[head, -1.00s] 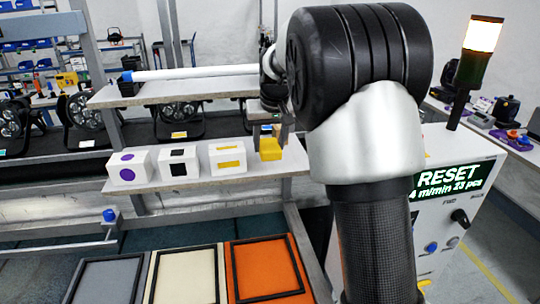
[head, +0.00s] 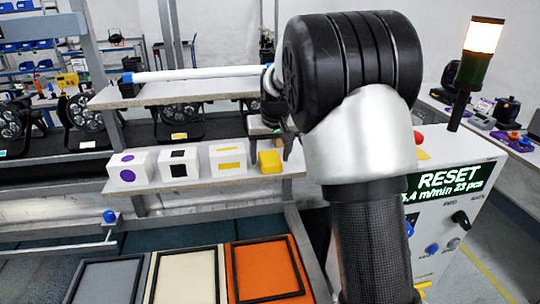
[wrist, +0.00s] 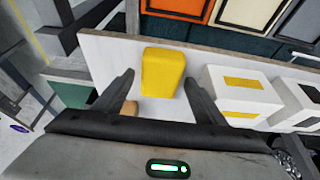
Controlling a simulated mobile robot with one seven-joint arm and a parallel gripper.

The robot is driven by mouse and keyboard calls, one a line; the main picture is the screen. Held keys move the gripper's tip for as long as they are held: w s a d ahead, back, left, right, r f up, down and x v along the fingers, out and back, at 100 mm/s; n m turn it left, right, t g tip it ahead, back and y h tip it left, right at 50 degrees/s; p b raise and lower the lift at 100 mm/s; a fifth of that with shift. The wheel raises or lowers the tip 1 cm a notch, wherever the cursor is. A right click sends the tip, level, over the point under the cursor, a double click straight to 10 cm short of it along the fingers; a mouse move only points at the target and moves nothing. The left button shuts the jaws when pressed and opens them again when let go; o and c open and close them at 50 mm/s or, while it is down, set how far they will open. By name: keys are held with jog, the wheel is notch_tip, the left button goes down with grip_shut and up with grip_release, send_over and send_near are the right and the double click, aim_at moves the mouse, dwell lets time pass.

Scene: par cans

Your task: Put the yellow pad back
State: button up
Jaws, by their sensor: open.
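The yellow pad (head: 270,162) is a small yellow block. It rests on the light shelf (head: 225,187), to the right of a white box with yellow marks (head: 228,159). In the wrist view the pad (wrist: 163,72) stands on the shelf in front of my gripper (wrist: 160,80). The two dark fingers are apart, one toward each side of the pad. Whether the right finger touches it I cannot tell. In the head view my gripper (head: 284,143) is just above and right of the pad, partly hidden by my arm.
Two more white boxes stand further left, one with a black square (head: 178,163) and one with purple dots (head: 128,169). An upper shelf (head: 170,93) lies above. Framed grey, cream and orange panels (head: 240,260) lie below. A control cabinet (head: 450,210) stands at the right.

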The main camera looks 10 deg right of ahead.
jog(key=v, duration=1.1)
jog(key=s+r, duration=0.4)
jog(key=s, duration=1.2)
jog(key=s+f, duration=0.3)
jog(key=s, duration=0.5)
jog(key=s+f+t, duration=0.1)
jog(key=s+f, duration=0.3)
jog(key=s, duration=0.4)
jog(key=shift+s, duration=0.25)
jog(key=shift+d, duration=0.1)
